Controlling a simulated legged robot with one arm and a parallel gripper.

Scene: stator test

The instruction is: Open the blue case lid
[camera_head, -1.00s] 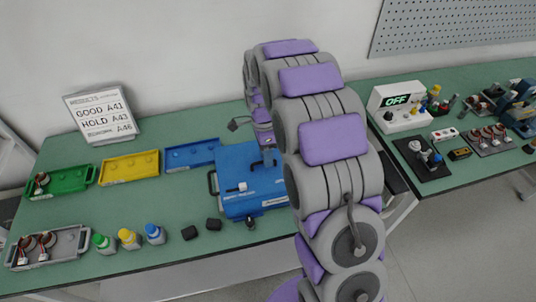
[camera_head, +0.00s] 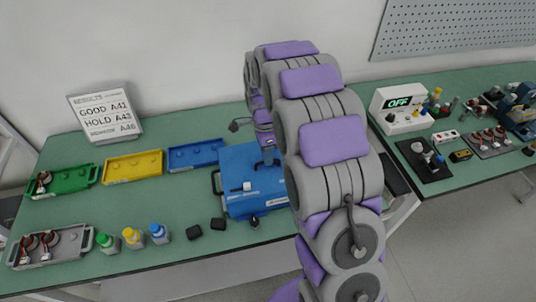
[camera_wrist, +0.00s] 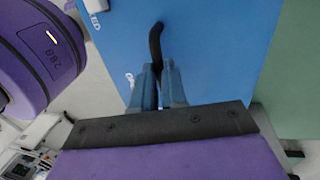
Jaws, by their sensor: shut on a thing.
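The blue case (camera_head: 238,165) stands on the green bench, with its lid apparently down. A black handle shows at its left side and a dark latch (camera_head: 254,222) at its front edge. The arm hides its right part. In the wrist view the blue lid surface (camera_wrist: 215,50) fills the middle. My gripper (camera_wrist: 158,78) has its two grey-blue fingers close together over the lid, shut on a dark curved strip (camera_wrist: 156,42), which looks like a handle. The grip itself is partly hidden. In the head view my gripper is small over the case's back right, near the arm.
Blue (camera_head: 195,155), yellow (camera_head: 133,167) and green (camera_head: 60,180) trays lie left of the case. A grey tray (camera_head: 72,246), several bottles and two black blocks (camera_head: 194,232) lie in front. A results sign (camera_head: 104,112) stands behind. A second bench with equipment is at right.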

